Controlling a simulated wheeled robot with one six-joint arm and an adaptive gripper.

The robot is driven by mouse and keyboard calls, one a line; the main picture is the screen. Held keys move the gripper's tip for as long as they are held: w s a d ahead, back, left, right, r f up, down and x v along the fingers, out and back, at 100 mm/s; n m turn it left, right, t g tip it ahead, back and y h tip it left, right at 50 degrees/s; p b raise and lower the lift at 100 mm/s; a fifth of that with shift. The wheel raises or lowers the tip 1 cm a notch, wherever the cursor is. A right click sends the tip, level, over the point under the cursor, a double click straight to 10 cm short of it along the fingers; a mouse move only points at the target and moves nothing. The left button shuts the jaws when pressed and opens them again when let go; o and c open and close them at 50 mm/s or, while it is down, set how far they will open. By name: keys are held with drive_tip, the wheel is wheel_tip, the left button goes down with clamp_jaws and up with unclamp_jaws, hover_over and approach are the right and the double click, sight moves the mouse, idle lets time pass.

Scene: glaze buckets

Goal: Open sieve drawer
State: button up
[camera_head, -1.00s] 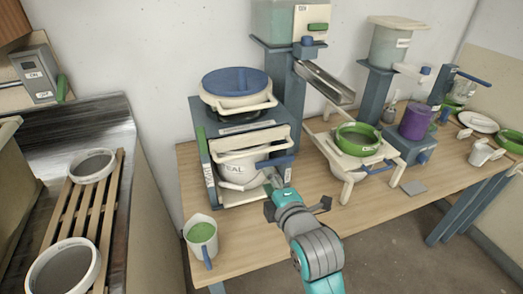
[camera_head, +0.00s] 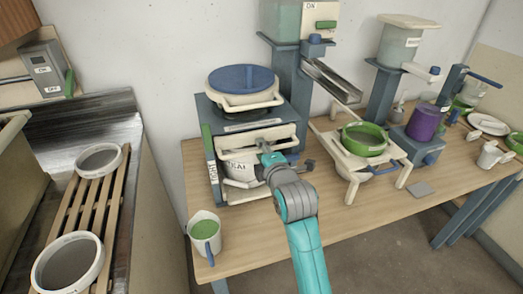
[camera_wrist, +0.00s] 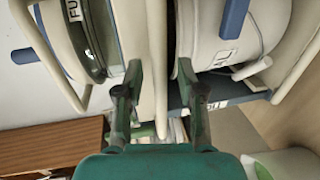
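The sieve drawer (camera_head: 222,142) is a cream front with a bar handle, in the blue-grey stand below the blue-lidded bucket (camera_head: 242,82). It looks shut, but my arm hides part of it. My gripper (camera_head: 268,150) is at the drawer's front, at handle height. In the wrist view my gripper (camera_wrist: 160,70) has its two dark green fingers apart, with a cream bar (camera_wrist: 160,25) between them. Gaps show beside the bar, so the fingers do not look closed on it. The blue-lidded bucket is at left in the wrist view.
A white bucket (camera_head: 240,170) stands under the drawer. A jug of green glaze (camera_head: 204,232) stands at the table's front left. A green sieve (camera_head: 364,138) on a cream stand is to the right. The table front between them is mostly clear.

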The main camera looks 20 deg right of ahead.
drive_tip(key=shift+w, duration=0.3)
clamp_jaws()
drive_tip(key=shift+s+f, duration=0.1)
